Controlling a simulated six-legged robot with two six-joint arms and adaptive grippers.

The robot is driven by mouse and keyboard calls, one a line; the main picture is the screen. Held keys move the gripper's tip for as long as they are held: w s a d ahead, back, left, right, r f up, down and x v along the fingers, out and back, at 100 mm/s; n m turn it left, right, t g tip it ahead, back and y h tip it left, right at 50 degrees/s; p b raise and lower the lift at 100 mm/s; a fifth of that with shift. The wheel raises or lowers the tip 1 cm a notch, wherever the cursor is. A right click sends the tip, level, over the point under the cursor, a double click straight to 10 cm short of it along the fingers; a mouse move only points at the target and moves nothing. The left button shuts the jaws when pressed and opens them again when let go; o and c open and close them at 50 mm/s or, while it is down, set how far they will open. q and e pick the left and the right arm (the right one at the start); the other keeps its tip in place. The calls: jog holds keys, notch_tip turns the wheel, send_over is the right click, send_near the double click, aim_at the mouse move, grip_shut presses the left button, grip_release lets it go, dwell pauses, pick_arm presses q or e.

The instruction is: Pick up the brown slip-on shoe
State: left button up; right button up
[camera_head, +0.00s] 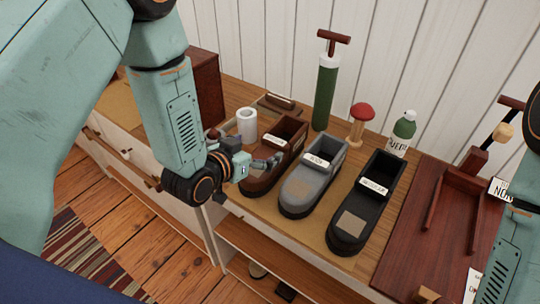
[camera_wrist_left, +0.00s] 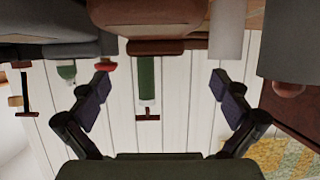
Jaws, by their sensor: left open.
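The brown slip-on shoe (camera_head: 258,184) stands on the wooden bench top, leftmost of three shoes, with a white label across it. My left gripper (camera_head: 264,164) is at its left side in the head view, partly covering it. I cannot tell whether they touch. In the left wrist view, which is upside down, the brown shoe (camera_wrist_left: 150,18) shows at the top, beyond the open, empty fingers of the left gripper (camera_wrist_left: 160,80). My right gripper is not in view; only part of my right arm shows at the right edge.
A grey shoe (camera_head: 308,188) and a black shoe (camera_head: 362,215) stand to the right. A white cylinder (camera_head: 247,126) is close behind my left gripper. A green pump (camera_head: 325,95), red-capped mushroom (camera_head: 361,113) and green bottle (camera_head: 404,128) stand at the back. A dark red board (camera_head: 420,220) lies at right.

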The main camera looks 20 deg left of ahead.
aim_at(273, 142)
pick_arm(q)
jog(key=x, duration=0.2)
jog(key=d+x, duration=0.1)
jog(key=x, duration=0.1)
jog(key=shift+f, duration=0.1)
jog(key=shift+w+d+f, duration=0.15)
jog(key=shift+w, duration=0.25)
jog(key=shift+a, duration=0.3)
jog(key=shift+c, duration=0.3)
jog(key=shift+d, duration=0.25)
jog(key=c, duration=0.5)
jog(key=shift+a, duration=0.2)
jog(key=c, duration=0.4)
jog(key=shift+d, duration=0.1)
jog(key=c, duration=0.8)
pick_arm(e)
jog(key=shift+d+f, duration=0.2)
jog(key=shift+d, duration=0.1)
